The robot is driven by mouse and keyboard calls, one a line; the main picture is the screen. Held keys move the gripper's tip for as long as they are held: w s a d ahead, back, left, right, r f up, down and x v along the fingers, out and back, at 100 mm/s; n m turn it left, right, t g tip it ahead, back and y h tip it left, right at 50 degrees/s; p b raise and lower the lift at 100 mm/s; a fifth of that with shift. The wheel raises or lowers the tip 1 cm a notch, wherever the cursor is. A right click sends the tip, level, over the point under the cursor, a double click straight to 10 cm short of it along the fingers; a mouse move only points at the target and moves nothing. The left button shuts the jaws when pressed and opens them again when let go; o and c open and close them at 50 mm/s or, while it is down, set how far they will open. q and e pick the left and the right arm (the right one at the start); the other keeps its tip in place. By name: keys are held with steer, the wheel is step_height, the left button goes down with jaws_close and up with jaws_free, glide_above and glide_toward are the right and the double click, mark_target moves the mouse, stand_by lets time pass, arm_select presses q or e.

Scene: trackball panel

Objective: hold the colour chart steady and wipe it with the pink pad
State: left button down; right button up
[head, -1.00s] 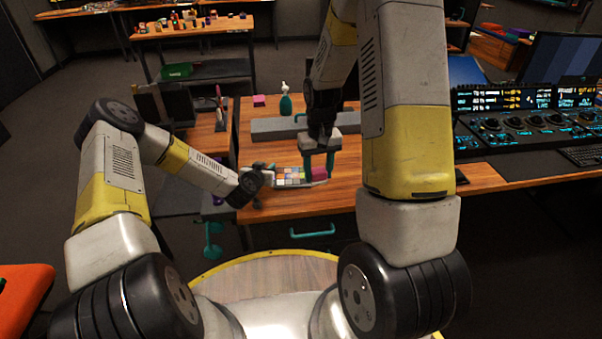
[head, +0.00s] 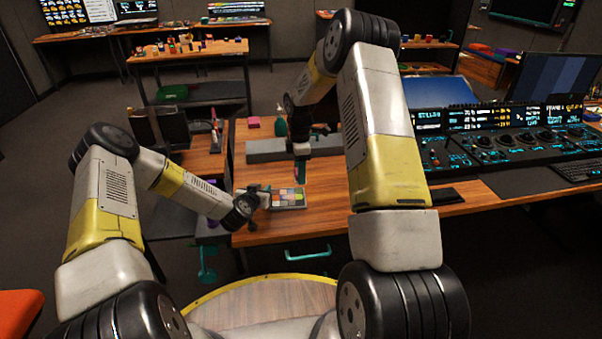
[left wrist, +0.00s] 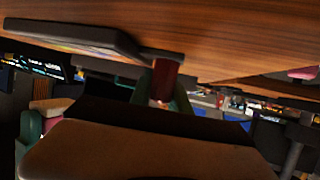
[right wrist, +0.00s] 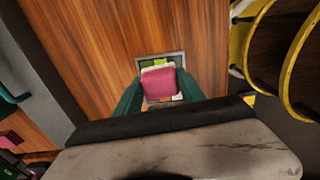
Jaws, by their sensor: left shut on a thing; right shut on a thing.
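The colour chart (head: 289,199), a small panel of coloured squares, is near the front of the wooden table in the head view. My left gripper (head: 262,196) is at its left end. In the left wrist view, the fingers (left wrist: 162,95) are shut around a dark red grip piece (left wrist: 166,78) at the end of the chart (left wrist: 75,38). My right gripper (head: 300,178) is over the chart's back edge, pointing down. In the right wrist view, the pink pad (right wrist: 158,82) is between its fingers and covers much of the chart (right wrist: 143,62). Whether they touch is unclear.
A long grey block (head: 266,151) lies behind the chart, with a green bottle (head: 281,123) and a pink block (head: 253,122) beyond it. A control console (head: 490,135) stands at the right. A teal drawer handle (head: 307,252) is on the table's front.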

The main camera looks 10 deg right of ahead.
glide_above(301, 196)
steer(key=shift+a+f, duration=0.15)
steer(key=shift+f, duration=2.8)
steer(key=shift+a+f, duration=0.25)
steer(key=shift+f, duration=0.65)
steer(key=shift+a, duration=0.4)
steer(key=shift+c, duration=0.5)
steer(key=shift+w+a, duration=0.15)
steer(key=shift+a, duration=1.35)
steer(key=shift+w+a, duration=0.1)
steer(key=shift+a, duration=1.4)
steer(key=shift+s+d, duration=0.15)
steer(key=shift+d, duration=1.65)
steer(key=shift+s+d, duration=0.15)
steer(key=shift+d, duration=1.6)
steer(key=shift+d+r, duration=0.1)
steer(key=shift+d, duration=0.05)
steer(key=shift+r, duration=4)
